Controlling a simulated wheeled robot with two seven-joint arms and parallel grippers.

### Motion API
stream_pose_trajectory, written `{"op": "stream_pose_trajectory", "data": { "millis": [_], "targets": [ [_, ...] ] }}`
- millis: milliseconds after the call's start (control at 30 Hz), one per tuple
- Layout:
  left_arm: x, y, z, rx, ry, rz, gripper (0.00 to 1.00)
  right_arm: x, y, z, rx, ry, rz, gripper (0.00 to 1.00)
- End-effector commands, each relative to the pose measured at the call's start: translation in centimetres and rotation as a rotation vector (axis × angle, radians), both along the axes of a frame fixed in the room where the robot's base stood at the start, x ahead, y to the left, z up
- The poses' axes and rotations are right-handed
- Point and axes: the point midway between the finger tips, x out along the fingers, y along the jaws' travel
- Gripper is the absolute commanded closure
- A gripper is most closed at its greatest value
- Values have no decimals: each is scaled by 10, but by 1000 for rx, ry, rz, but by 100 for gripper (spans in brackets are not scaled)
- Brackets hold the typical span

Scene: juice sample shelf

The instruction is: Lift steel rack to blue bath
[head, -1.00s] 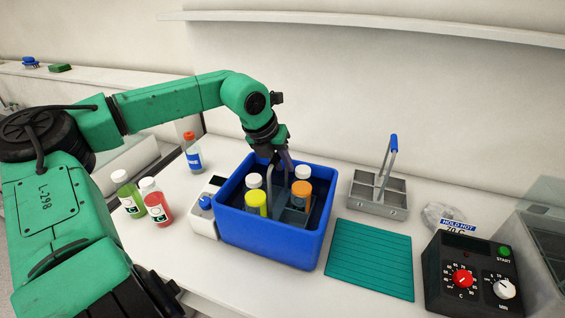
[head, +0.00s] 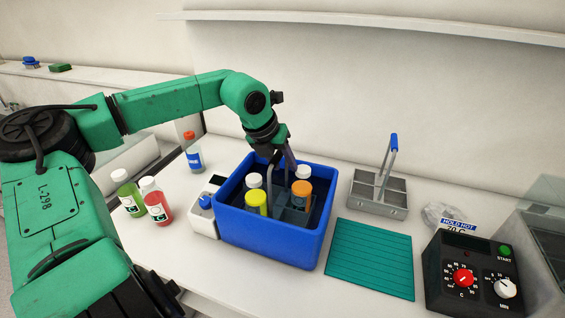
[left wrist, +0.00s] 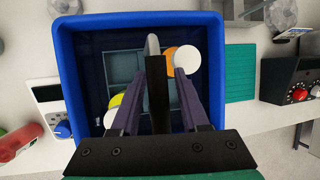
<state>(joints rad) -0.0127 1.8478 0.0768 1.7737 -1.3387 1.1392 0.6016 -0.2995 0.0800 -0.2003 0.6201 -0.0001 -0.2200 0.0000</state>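The blue bath (head: 262,237) stands on the bench in the middle. A steel rack (head: 293,215) sits inside it, holding bottles with white, yellow and orange caps. The rack's dark handle (left wrist: 158,100) rises toward my left gripper (head: 280,158). In the left wrist view the handle runs between the two purple fingers of my left gripper (left wrist: 160,82), with gaps on both sides, so it looks open around the handle. The rack's floor is partly hidden by the bottles and the bath wall. My right gripper is not in view.
An empty grey rack with a blue-gripped handle (head: 378,195) stands right of the bath. A teal mat (head: 370,258) lies in front of it, beside a black control box (head: 473,275). Bottles (head: 156,202) and a white device (head: 203,212) stand left of the bath.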

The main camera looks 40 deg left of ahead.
Motion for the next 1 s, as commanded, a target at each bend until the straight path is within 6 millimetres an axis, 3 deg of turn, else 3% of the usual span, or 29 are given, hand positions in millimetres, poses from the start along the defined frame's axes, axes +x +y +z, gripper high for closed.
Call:
{"op": "stream_pose_trajectory", "data": {
  "millis": [300, 467, 567, 1000],
  "targets": [
    [-1, 0, -3, 1, 8, 0, 42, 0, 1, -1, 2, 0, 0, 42],
    [-4, 0, 6, 0, 2, 0, 42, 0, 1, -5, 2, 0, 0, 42],
    [-10, 1, 20, 1, -3, -1, 42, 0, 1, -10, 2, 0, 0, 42],
    [-56, 6, 119, 4, 0, 2, 42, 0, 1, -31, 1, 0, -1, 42]
  ]
}}
